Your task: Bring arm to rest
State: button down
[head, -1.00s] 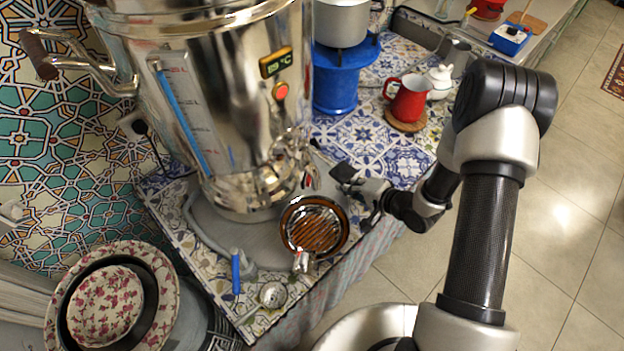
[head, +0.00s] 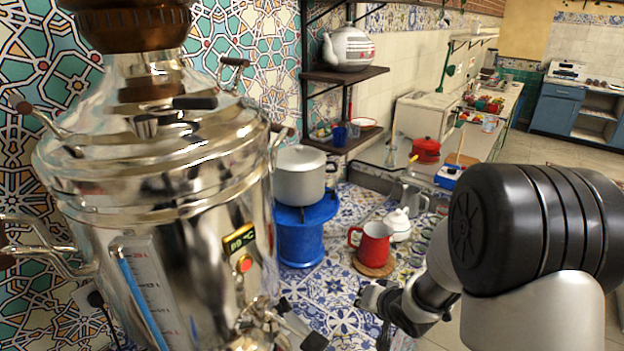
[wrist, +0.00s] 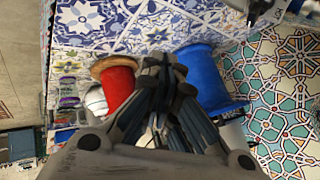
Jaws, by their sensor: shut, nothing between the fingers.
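My gripper (head: 372,297) is at the lower centre of the head view, over the blue-and-white tiled counter, to the right of the samovar (head: 180,190). In the wrist view its fingers (wrist: 165,65) are together, with nothing between them. The fingers partly cover the view there. A red mug (head: 374,243) on a round wooden coaster (head: 373,268) stands behind the gripper in the head view. The mug also shows left of the fingers in the wrist view (wrist: 117,88).
A blue stand (head: 303,232) holding a grey pot (head: 299,177) is between samovar and mug. A white lidded pot (head: 399,225) is right of the mug. A dark shelf (head: 343,76) with a teapot (head: 349,48) hangs behind. Tiled floor (head: 450,328) is open at right.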

jog(key=s+d+r+n+g+h, duration=0.1)
jog(key=s+d+r+h, duration=0.15)
jog(key=s+r, duration=0.45)
jog(key=s+d+r+h, duration=0.25)
jog(key=s+r, duration=0.25)
jog(key=r, duration=0.4)
jog(key=s+a+r+n+g+y, duration=0.1)
jog(key=s+r, duration=0.1)
jog(key=s, duration=0.7)
jog(key=s+a+r+n+g+y, duration=0.1)
jog(key=s+a+r, duration=0.1)
jog(key=s, duration=0.7)
jog(key=shift+s+a+n+g, duration=0.25)
jog(key=shift+n+g, duration=0.05)
